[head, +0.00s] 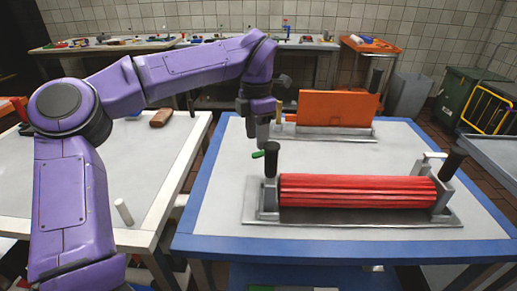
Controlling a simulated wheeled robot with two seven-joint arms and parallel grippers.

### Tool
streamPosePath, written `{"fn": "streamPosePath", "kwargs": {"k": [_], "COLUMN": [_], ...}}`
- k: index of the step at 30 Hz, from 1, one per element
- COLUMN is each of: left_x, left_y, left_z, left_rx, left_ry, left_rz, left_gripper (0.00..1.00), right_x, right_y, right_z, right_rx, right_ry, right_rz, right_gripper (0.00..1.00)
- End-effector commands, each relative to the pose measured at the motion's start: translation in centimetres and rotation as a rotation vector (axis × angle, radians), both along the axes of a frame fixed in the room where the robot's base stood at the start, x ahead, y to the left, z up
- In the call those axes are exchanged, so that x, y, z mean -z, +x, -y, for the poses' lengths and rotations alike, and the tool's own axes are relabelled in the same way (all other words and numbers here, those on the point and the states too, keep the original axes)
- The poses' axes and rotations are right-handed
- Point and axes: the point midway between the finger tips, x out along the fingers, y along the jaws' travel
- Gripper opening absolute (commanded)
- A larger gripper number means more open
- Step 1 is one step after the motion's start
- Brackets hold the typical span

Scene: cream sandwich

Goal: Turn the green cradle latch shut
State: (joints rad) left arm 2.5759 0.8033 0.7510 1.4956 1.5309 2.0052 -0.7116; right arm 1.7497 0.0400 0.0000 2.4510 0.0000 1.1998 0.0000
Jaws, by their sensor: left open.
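The green latch (258,154) is a small green tab at the left end of a grey metal cradle (355,220), beside an upright black handle (272,158). A ribbed red roller (357,190) lies across the cradle. My left gripper (263,138) hangs pointing down just above and behind the latch. It is open, with nothing visible between its fingers. It looks close to the latch, but I cannot tell whether they touch. My right gripper is not in view.
The cradle stands on a blue-edged table (208,215). Behind it an orange block (338,107) stands on another metal base. A second black handle (453,163) rises at the cradle's right end. A white table (150,180) is at left. The blue-edged table's front left is clear.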

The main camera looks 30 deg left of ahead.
Motion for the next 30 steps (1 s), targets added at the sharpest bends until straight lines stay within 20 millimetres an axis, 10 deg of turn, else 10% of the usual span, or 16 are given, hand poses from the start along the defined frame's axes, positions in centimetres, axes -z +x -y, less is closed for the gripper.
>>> {"fn": "streamPosePath", "kwargs": {"k": [15, 20, 30], "left_x": [3.9, 3.9, 3.9], "left_y": [0.0, 0.0, 0.0], "left_z": [0.0, 0.0, 0.1], "left_rx": [0.000, 0.000, -0.025], "left_ry": [0.000, 0.000, 0.001], "left_rz": [-0.001, -0.001, 0.000], "left_gripper": [0.47, 0.01, 0.00], "right_x": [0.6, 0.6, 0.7], "right_y": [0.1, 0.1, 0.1], "right_z": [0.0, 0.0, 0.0], "right_rx": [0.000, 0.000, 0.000], "right_ry": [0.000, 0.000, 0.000], "right_rz": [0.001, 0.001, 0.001], "right_gripper": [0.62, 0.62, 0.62]}}
